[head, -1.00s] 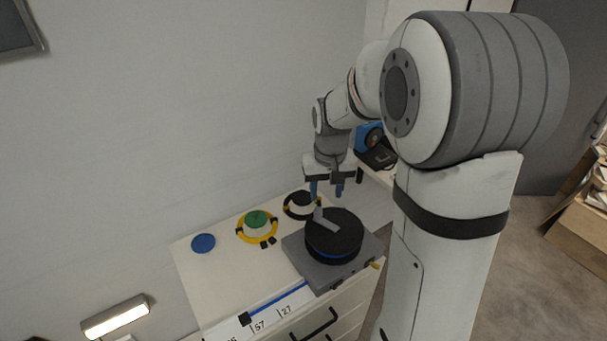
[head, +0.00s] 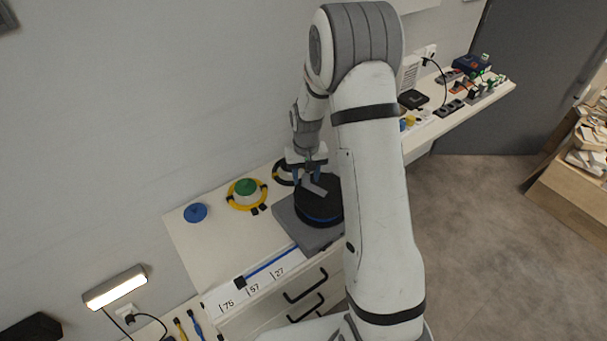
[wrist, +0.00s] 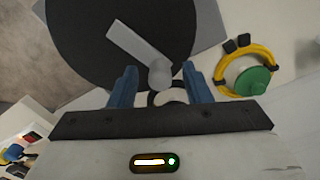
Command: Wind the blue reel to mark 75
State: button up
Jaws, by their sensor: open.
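The reel (head: 318,205) is a wide black disc with a blue band around its side, on a grey base (head: 290,222). A grey crank arm (wrist: 135,43) lies across its top and ends in an upright round knob (wrist: 160,76). My gripper (head: 308,176) is above the reel's back edge, fingers down. In the wrist view its open blue fingers (wrist: 160,82) stand either side of the knob, apart from it; their height against it is unclear. A blue tape (head: 270,264) runs from the base to a black block (head: 240,282), between marks 75 (head: 227,304) and 57 (head: 254,290).
A yellow ring with a green-topped knob (head: 246,187), a blue disc (head: 196,212) and a black ring (head: 280,172) lie on the white cabinet top (head: 205,250). A lit lamp (head: 115,287) is at left. A cluttered shelf (head: 440,122) is at right.

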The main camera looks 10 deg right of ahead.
jog(key=shift+f, duration=0.2)
jog(key=shift+c, duration=0.2)
grip_shut()
